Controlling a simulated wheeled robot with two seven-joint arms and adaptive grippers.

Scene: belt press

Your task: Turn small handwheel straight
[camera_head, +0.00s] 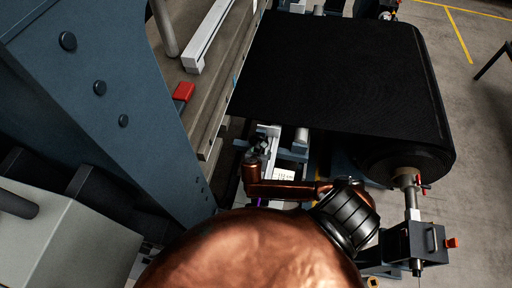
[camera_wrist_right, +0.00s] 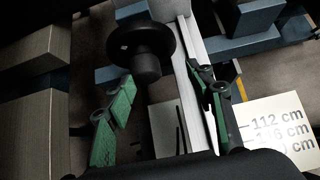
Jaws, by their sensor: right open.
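The small handwheel (camera_wrist_right: 140,40) is a black disc with a round black knob (camera_wrist_right: 147,68) facing the camera in the right wrist view. My right gripper (camera_wrist_right: 160,76) is open, its green-padded fingers spread to the left and right of the knob. The fingers appear apart from the wheel; the depth between them is hard to judge. In the head view my copper-coloured right arm covers the lower middle, and I cannot make out the handwheel clearly there. My left gripper is not in view.
A white label (camera_wrist_right: 277,132) with centimetre figures sits right of the gripper. A pale metal rail (camera_wrist_right: 188,50) runs behind the right finger. In the head view, a large black belt roll (camera_head: 340,80) lies beyond my arm, and a blue press frame (camera_head: 120,110) stands left.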

